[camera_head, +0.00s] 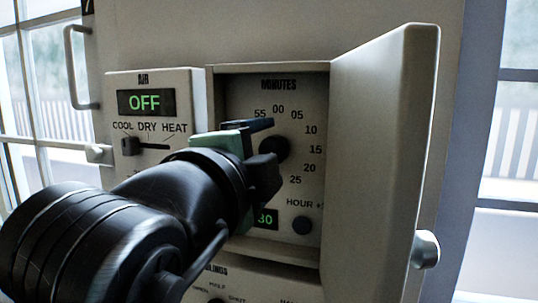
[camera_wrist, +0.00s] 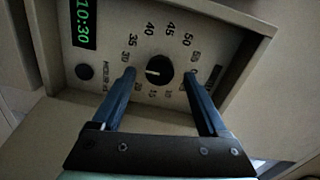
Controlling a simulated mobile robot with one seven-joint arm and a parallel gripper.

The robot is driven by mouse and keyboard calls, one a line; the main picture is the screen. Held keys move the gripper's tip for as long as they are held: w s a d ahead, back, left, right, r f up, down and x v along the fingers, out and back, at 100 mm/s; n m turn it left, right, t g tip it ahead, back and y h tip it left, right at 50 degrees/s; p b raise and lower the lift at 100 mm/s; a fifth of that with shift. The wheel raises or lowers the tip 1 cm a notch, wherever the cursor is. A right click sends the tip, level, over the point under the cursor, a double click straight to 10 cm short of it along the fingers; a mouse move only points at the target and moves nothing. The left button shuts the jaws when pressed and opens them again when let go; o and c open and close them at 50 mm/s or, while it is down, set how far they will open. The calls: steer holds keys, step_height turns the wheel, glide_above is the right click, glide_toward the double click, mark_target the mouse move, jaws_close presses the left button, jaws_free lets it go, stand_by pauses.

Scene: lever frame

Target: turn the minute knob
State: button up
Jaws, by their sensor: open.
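The minute knob (camera_head: 275,149) is a round black knob in a recessed panel headed MINUTES, ringed by numbers. In the wrist view the knob (camera_wrist: 160,71) shows a white mark pointing left, towards the left finger. My gripper (camera_head: 264,147) is in front of the panel and hides part of the dial's left side. In the wrist view my gripper (camera_wrist: 159,76) is open, with one blue finger on each side of the knob and a visible gap to it on both sides. Whether the fingertips touch the panel I cannot tell.
The open cover door (camera_head: 382,150) stands out at the right of the recess. A small HOUR button (camera_head: 302,225) is below the dial. A green display (camera_wrist: 84,24) reads 10:30. Left is an AIR panel (camera_head: 120,80) reading OFF, with a slider (camera_head: 131,146). A handle (camera_head: 75,65) is further left.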

steer(key=b+v, duration=0.2)
steer(key=v, duration=1)
